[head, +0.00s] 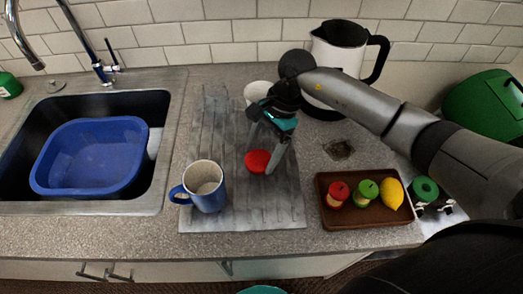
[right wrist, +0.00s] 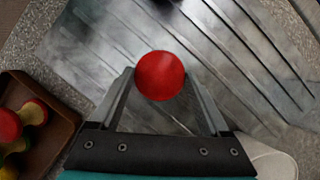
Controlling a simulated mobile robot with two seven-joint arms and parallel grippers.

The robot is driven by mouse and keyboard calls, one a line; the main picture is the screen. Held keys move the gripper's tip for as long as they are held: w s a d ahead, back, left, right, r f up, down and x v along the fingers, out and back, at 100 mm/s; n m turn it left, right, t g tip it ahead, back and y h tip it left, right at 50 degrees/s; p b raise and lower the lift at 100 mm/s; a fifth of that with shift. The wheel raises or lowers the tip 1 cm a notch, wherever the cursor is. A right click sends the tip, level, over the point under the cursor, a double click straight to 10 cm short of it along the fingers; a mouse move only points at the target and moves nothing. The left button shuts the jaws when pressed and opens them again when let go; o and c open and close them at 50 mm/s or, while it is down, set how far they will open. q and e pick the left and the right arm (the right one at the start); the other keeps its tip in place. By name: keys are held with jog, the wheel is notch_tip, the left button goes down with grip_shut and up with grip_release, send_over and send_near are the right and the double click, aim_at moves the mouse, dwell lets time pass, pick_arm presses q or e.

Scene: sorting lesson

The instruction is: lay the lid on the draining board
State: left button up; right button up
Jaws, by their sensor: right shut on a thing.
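The red round lid (head: 258,161) is at the fingertips of my right gripper (head: 267,158), over the middle of the grey ribbed draining board (head: 240,216). In the right wrist view the lid (right wrist: 160,75) sits between the two fingers of the gripper (right wrist: 160,82), which is shut on it. The ribbed board (right wrist: 85,50) shows below and around it. I cannot tell whether the lid touches the board. My left gripper is not in view.
A blue mug (head: 206,190) stands on the board's front left. A white cup (head: 256,92) is behind my gripper, partly hidden. A brown tray (head: 352,218) with apple cores and a lemon (head: 392,193) lies right. A kettle (head: 335,48) stands behind. The sink with a blue basin (head: 85,165) is left.

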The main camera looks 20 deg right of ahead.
jog(key=shift+f, duration=0.2)
jog(key=o, duration=1.2)
jog(key=shift+r, duration=0.1)
jog(key=shift+c, duration=0.2)
jog(key=shift+r, duration=0.25)
jog(key=v, duration=1.2)
jog(key=shift+f, duration=0.1)
